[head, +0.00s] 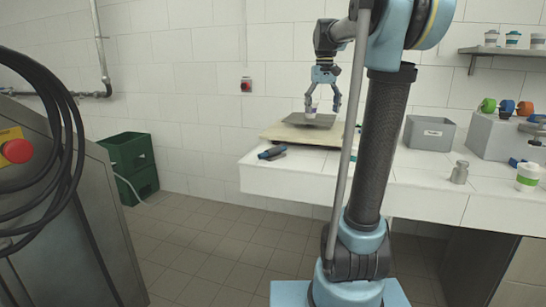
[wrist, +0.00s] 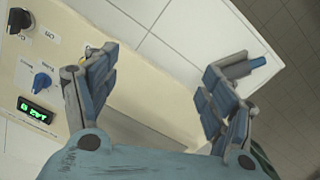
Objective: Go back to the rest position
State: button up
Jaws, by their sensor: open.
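My gripper (head: 322,104) hangs with its fingers pointing down above a grey plate (head: 322,122) at the back of the white counter. Its two fingers are spread apart, and in the wrist view my gripper (wrist: 160,75) is open with nothing between the fingers. A small pale thing (head: 311,111) shows below the left finger in the head view; it is too small to tell what it is, or whether it touches the plate. My arm stands upright at the right of centre and hides part of the counter.
A dark blue tool (head: 272,153) lies near the counter's left end. A grey bin (head: 429,134), a metal weight (head: 460,173) and a lidded cup (head: 527,177) stand right. Green crates (head: 130,155) stand left.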

jog(key=s+f+m+t, duration=0.1)
jog(key=s+f+t, duration=0.1)
jog(key=s+f, duration=2.8)
jog(key=shift+s+f, duration=0.15)
jog(key=shift+f, duration=0.1)
jog(key=shift+d, duration=0.1)
jog(key=shift+w+f, duration=0.2)
jog(key=shift+w, duration=0.2)
